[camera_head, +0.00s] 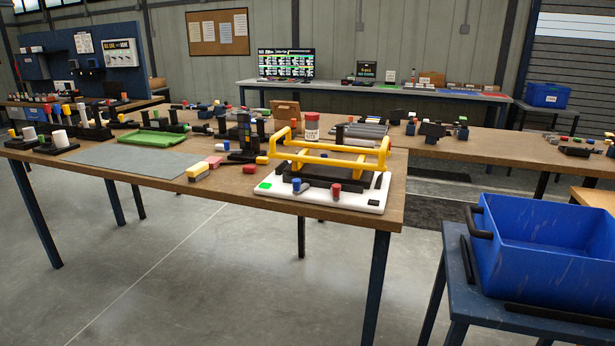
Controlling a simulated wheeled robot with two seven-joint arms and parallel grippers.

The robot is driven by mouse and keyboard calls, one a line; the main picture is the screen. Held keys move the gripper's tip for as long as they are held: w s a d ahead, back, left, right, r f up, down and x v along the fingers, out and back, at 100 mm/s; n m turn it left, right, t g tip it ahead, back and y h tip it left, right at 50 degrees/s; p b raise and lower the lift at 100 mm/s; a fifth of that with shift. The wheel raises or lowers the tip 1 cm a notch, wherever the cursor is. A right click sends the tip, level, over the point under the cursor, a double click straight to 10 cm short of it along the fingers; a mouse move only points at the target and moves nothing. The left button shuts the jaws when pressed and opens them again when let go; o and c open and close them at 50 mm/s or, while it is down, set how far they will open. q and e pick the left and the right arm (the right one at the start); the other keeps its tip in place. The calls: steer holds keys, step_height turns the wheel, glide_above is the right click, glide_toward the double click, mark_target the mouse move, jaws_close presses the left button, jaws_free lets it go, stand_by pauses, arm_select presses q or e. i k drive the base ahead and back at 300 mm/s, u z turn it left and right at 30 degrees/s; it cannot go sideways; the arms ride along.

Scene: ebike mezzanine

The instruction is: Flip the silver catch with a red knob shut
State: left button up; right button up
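A white fixture board (264,199) lies on the near right corner of the wooden workbench. A yellow tubular frame (340,168) stands on it above a black base. A red knob (336,189) stands upright at the board's front edge, right of a blue knob (296,185). The silver catch under the red knob is too small to make out, and I cannot tell whether it is open or shut. Neither of my grippers is in view.
The workbench (232,199) also carries a grey mat (130,162), a green tray (153,138), a red-capped jar (312,128) and several tools. A blue bin (540,260) stands on a lower table at the right. Open floor lies in front of the bench.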

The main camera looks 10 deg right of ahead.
mark_target(336, 190)
steer(key=z, duration=0.4)
steer(key=k, duration=0.5)
steer(key=z, duration=0.7)
steer(key=i, duration=1.1)
steer(key=u, duration=0.6)
